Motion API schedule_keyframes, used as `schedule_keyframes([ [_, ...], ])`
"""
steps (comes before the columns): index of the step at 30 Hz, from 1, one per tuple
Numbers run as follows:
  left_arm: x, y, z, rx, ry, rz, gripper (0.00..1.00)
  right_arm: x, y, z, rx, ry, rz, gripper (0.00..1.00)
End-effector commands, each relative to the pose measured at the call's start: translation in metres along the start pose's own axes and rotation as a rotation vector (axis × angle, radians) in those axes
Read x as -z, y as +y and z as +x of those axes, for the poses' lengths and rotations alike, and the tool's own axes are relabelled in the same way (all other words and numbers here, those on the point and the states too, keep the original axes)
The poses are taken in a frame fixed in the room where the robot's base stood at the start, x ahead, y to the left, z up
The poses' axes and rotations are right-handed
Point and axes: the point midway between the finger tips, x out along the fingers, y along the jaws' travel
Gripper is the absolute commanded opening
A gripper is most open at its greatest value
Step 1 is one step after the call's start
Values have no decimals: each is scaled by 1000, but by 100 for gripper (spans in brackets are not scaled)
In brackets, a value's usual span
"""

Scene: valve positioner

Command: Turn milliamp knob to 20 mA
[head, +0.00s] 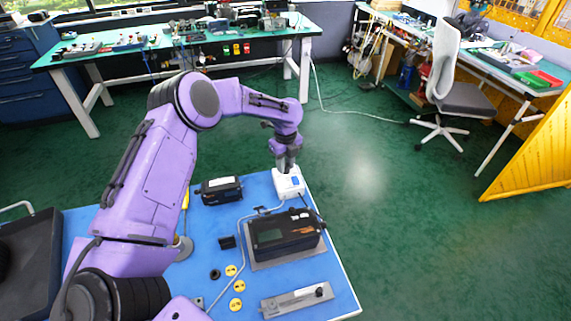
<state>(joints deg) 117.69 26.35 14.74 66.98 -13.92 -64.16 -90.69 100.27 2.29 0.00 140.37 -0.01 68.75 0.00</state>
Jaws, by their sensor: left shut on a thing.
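My left gripper (285,168) points down onto the top of this box from above. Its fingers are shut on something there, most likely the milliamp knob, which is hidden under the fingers. The knob's setting cannot be read. The dark positioner with a small display (284,234) sits on a grey plate nearer to me, with a grey cable beside it. My right gripper is not in view.
A black box-shaped device (220,190) stands left of the white box. Several yellow discs (235,286) and a grey plate with a black knob (297,300) lie nearer. A dark tray (28,270) is at the left. Workbenches (180,50) and a chair (465,98) stand farther off.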

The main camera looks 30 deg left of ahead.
Motion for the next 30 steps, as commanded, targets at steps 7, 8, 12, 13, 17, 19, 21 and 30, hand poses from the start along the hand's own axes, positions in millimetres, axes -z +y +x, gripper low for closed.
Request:
schedule_keyframes([
  [7, -1, -1, -1, 2, -1, 69, 0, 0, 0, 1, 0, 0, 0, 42],
  [8, -1, -1, -1, 2, -2, 73, 0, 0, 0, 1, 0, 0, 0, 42],
  [12, -1, -1, -1, 2, -1, 84, 0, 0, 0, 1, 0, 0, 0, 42],
  [13, -1, -1, -1, 2, -1, 85, 0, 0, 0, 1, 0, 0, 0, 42],
  [17, -1, -1, -1, 2, -1, 86, 0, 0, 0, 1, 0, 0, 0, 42],
  [19, -1, -1, -1, 2, -1, 85, 0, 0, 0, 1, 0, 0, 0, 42],
  [21, -1, -1, -1, 3, -1, 85, 0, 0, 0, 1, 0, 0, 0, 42],
  [30, 0, 0, -1, 1, -1, 85, 41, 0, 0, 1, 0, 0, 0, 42],
])
